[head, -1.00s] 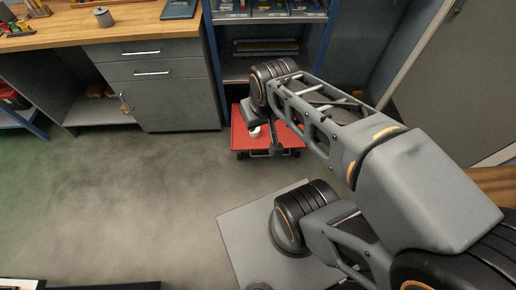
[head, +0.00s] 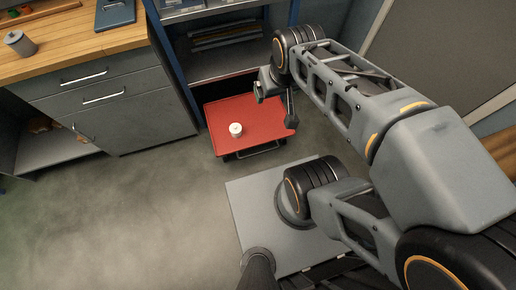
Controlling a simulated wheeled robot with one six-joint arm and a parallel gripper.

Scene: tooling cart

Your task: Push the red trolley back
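The red trolley (head: 228,110) is a low, flat red platform with dark wheels and a dark handle bar at its near edge. It stands on the floor in front of the blue shelf unit, its far edge close to the opening under the lowest shelf. A small white cylindrical item (head: 236,129) stands upright on its left near part.
The blue shelf unit (head: 185,80) rises behind the trolley. A grey drawer cabinet (head: 140,115) with a wooden top (head: 62,40) stands left. A grey door or panel (head: 440,60) is at the right. The floor left of the trolley is clear.

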